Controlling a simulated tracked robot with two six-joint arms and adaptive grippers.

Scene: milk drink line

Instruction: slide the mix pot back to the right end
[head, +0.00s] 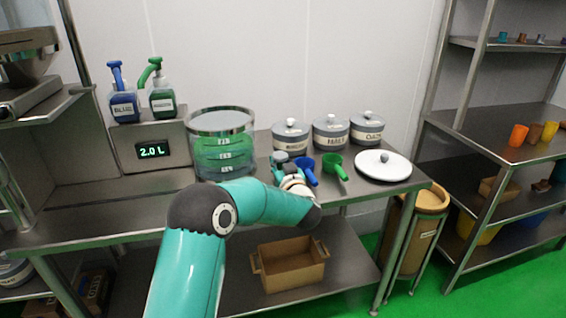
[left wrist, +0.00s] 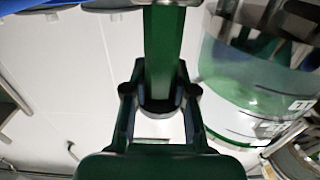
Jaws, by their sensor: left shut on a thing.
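The mix pot (head: 222,150) is a large clear round vessel with a metal rim, dark level marks and green contents. It stands upright on the steel counter, right of the display box; it also shows at the right of the left wrist view (left wrist: 245,85). My left gripper (head: 283,166) is low beside the pot's right side, partly hidden by my own arm. In the left wrist view its fingers are shut on a green bar (left wrist: 163,45). I cannot tell whether this bar belongs to the pot. My right gripper is not in view.
A blue scoop (head: 307,172) and a green scoop (head: 335,165) lie right of my gripper. Lidded canisters (head: 331,134) stand behind them, and a white round lid (head: 383,166) lies at the right end. The display box (head: 150,148) reads 2.0 L.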

